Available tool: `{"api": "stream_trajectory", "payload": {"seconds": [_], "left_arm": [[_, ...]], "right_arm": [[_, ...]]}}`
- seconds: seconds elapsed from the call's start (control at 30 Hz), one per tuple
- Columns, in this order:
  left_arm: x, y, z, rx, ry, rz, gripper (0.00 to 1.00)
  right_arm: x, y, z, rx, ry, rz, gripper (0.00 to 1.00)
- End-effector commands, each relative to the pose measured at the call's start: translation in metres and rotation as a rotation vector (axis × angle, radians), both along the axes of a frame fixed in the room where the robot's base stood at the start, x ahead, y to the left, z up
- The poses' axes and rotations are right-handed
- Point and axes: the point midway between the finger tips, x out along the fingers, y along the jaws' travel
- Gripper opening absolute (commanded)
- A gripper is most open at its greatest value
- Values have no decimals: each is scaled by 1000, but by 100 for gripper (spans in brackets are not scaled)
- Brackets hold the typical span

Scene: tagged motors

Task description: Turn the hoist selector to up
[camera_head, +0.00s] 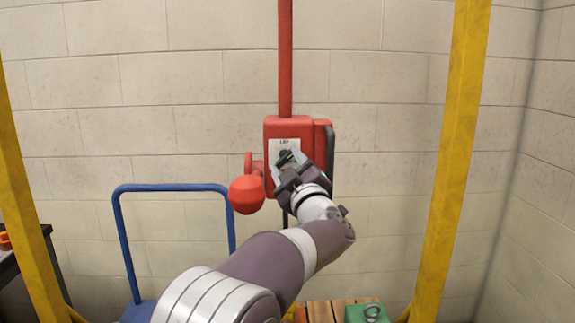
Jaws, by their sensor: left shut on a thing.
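The hoist control is a red box (274,130) on a red vertical post against the block wall. A pale label plate (291,145) on its front carries a dark selector (284,155). My left gripper (287,161) is at the plate, shut on the selector, and covers much of it. Which way the selector points is too small and covered to tell. A red ball-ended handle (247,194) sticks out at the box's left side, apart from my gripper. My right gripper is not in view.
Yellow frame posts stand at left (22,205) and right (450,150). A blue cart handle (172,188) rises at lower left. A green object with a ring (366,313) and wooden boards (328,312) lie below. Wall space beside the box is clear.

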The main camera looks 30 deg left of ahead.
Motion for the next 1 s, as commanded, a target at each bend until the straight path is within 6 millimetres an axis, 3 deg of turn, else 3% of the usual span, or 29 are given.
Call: {"api": "stream_trajectory", "payload": {"seconds": [0.6, 1.0], "left_arm": [[2, -3, 6, -475, -289, -1, 21], [2, -3, 6, -659, -401, 0, 21]], "right_arm": [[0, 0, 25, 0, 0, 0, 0], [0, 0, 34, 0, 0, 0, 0]]}}
